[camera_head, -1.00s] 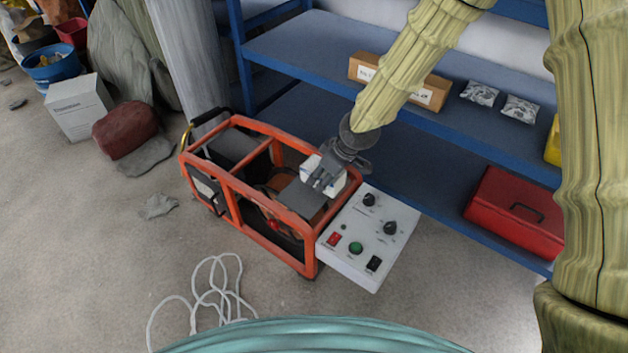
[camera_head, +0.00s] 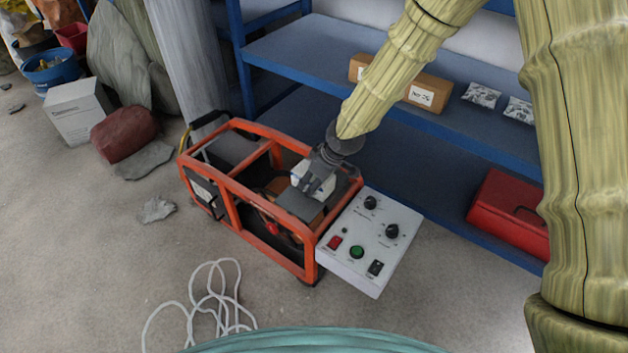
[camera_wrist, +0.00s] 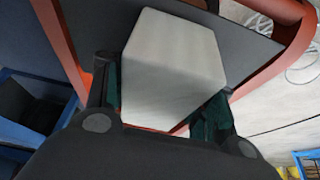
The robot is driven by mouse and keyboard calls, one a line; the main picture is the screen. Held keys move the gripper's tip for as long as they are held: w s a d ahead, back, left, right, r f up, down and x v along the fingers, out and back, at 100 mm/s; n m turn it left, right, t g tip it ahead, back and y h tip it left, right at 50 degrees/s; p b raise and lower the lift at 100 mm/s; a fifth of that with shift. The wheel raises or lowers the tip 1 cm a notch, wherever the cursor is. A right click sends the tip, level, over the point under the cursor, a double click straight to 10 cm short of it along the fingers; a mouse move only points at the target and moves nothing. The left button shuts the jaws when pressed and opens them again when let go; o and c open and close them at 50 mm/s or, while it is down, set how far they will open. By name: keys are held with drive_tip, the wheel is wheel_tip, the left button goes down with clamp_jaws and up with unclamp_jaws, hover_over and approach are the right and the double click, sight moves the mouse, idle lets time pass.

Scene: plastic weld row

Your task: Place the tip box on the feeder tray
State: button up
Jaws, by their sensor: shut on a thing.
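The tip box (camera_wrist: 172,70) is a plain white block with rounded edges. In the wrist view it sits between the two fingers of my gripper (camera_wrist: 165,98), which is shut on it. In the head view my gripper (camera_head: 312,187) is over the right part of the orange-framed machine, and the white box (camera_head: 308,172) is partly hidden behind the fingers. The feeder tray appears to be the dark flat plate (camera_head: 299,204) inside the orange frame, just below the box. I cannot tell whether the box touches the plate.
The orange frame rails (camera_head: 245,212) surround the plate. A white control panel (camera_head: 372,240) with knobs and buttons adjoins it on the right. Blue shelves (camera_head: 300,50) stand behind, holding a cardboard box (camera_head: 428,93) and a red toolbox (camera_head: 505,215). A white cable (camera_head: 212,300) lies on the floor.

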drive_tip(key=shift+f, duration=0.1)
drive_tip(key=o, duration=1.1)
drive_tip(key=shift+d+r, duration=0.1)
drive_tip(key=shift+r, duration=0.35)
drive_tip(key=p+v, duration=0.3)
drive_tip(key=v, duration=0.8)
drive_tip(key=shift+r+p, duration=0.15)
drive_tip(key=shift+p, duration=0.15)
